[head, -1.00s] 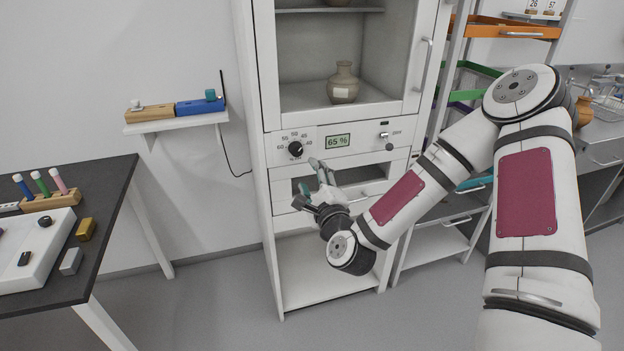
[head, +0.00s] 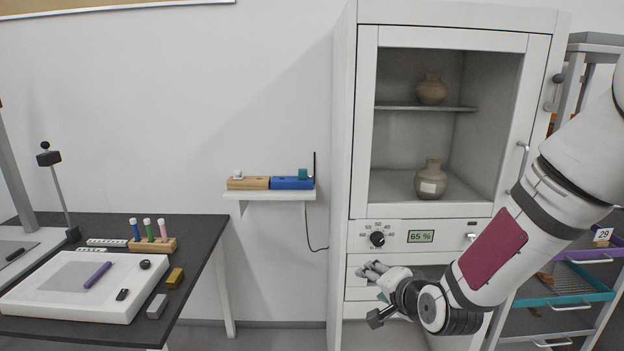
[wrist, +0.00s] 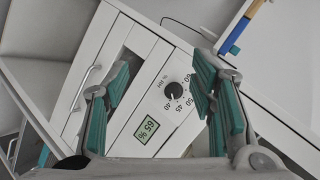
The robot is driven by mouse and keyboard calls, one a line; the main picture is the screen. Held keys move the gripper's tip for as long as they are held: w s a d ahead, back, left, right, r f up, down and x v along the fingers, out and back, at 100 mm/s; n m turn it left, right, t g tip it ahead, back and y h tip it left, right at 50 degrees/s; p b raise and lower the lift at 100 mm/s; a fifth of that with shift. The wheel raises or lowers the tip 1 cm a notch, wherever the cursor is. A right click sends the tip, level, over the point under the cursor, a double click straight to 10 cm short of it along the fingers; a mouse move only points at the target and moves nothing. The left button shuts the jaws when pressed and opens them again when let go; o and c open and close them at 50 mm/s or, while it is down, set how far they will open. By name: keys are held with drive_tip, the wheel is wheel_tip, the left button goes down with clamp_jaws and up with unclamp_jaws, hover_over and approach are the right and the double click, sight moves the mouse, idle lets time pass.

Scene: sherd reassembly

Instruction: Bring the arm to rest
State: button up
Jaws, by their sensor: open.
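My gripper (head: 372,292) is in front of the lower part of a white cabinet (head: 343,150), level with its drawer row. It is open and empty. In the wrist view my gripper (wrist: 160,95) shows two spread fingers with teal pads. Between and beyond them are the cabinet's dial (wrist: 173,91) and its green display (wrist: 147,130). My arm reaches in from the right of the head view, bent down to the left. I cannot tell the exact gap between the fingers and the cabinet front.
Two clay vases (head: 432,89) stand behind the cabinet's glass. A small wall shelf (head: 270,195) holds a wooden block and a blue block. A dark table (head: 195,235) at left bears a white board (head: 75,310) and colored tubes. A rack with trays (head: 580,285) stands at right.

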drive_tip(key=s+d+r+n+g+h+p, duration=0.1)
drive_tip(key=s+r+n+g+p, duration=0.1)
drive_tip(key=s+r, duration=0.5)
drive_tip(key=s+d+r+n+g+h+p, duration=0.1)
drive_tip(key=s+r+n, duration=0.3)
drive_tip(key=s, duration=1.2)
drive_tip(key=s+d+r+n+g+h+p, duration=0.1)
drive_tip(key=s+d+r+n+g+p, duration=0.1)
drive_tip(key=s+r, duration=0.8)
drive_tip(key=shift+s+d+n+g+p, duration=0.35)
drive_tip(key=shift+s+d+n+g, duration=0.2)
drive_tip(key=shift+s+n+g, duration=0.45)
